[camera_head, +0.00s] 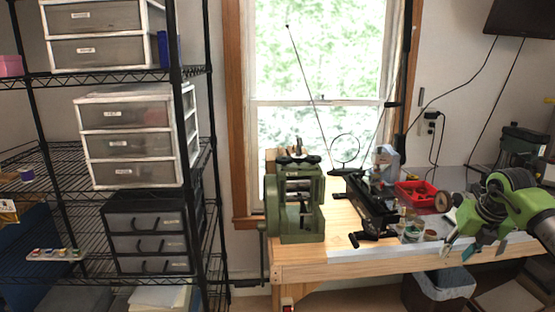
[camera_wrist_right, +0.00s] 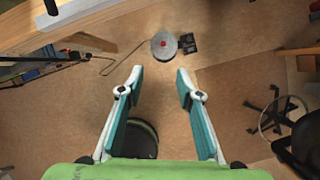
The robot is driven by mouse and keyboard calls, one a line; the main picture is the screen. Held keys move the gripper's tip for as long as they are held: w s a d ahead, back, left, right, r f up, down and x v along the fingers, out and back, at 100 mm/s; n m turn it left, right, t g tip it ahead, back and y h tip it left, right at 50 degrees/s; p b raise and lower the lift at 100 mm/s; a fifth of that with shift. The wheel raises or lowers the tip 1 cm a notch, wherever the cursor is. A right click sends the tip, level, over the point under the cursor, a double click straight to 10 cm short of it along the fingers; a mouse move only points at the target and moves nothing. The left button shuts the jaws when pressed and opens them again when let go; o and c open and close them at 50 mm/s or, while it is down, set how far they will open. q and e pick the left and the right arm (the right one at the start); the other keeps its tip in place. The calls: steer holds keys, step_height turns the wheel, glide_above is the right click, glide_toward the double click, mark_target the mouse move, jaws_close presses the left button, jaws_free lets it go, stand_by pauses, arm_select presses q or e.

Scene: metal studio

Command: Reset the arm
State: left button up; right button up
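My right arm, green and black, comes in from the right of the head view over the right part of the workbench (camera_head: 345,256). Its gripper (camera_head: 486,248) is near the bench's front edge, with white and teal fingers pointing down. In the right wrist view, the gripper (camera_wrist_right: 160,74) has its two fingers spread apart, with nothing between them. Brown floor (camera_wrist_right: 225,100) lies below. My left arm and gripper do not show.
A green machine (camera_head: 295,205), a black tool (camera_head: 365,208) and a red tray (camera_head: 415,193) stand on the bench. A wire shelf (camera_head: 190,75) with drawer units fills the left. A dark bin (camera_wrist_right: 135,142) and a chair base (camera_wrist_right: 275,108) stand on the floor.

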steer(key=w+a+f+m+t+y, duration=0.1)
steer(key=a+f+y, duration=0.4)
steer(key=a+f, duration=0.55)
steer(key=w+a+f+m+t+y, duration=0.15)
steer(key=a+f+y, duration=0.25)
steer(key=a+f, duration=0.65)
steer(key=s+a+f+m+t+y, duration=0.1)
steer(key=s+a+f+m+t, duration=0.15)
steer(key=a+f+m, duration=0.35)
steer(key=s+d+f+m+g+h, duration=0.1)
steer(key=s+d+f+m+h, duration=0.3)
steer(key=s+f+m, duration=0.7)
steer(key=s+d+f+m+h, duration=0.3)
steer(key=s+f+m+h, duration=0.15)
steer(key=s+f, duration=1.1)
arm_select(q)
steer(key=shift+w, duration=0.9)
arm_select(e)
steer(key=s+a+f+m+g, duration=0.1)
steer(key=s+f, duration=0.3)
steer(key=s, duration=0.6)
steer(key=s+a+f+m+g, duration=0.1)
steer(key=s+f+m+g, duration=0.2)
steer(key=s, duration=0.8)
steer(key=s+f+m+g+h, duration=0.1)
steer(key=s+f+m+g, duration=0.1)
steer(key=s+f, duration=0.4)
steer(key=s+g, duration=0.1)
steer(key=s, duration=0.3)
steer(key=shift+s+a+f, duration=0.4)
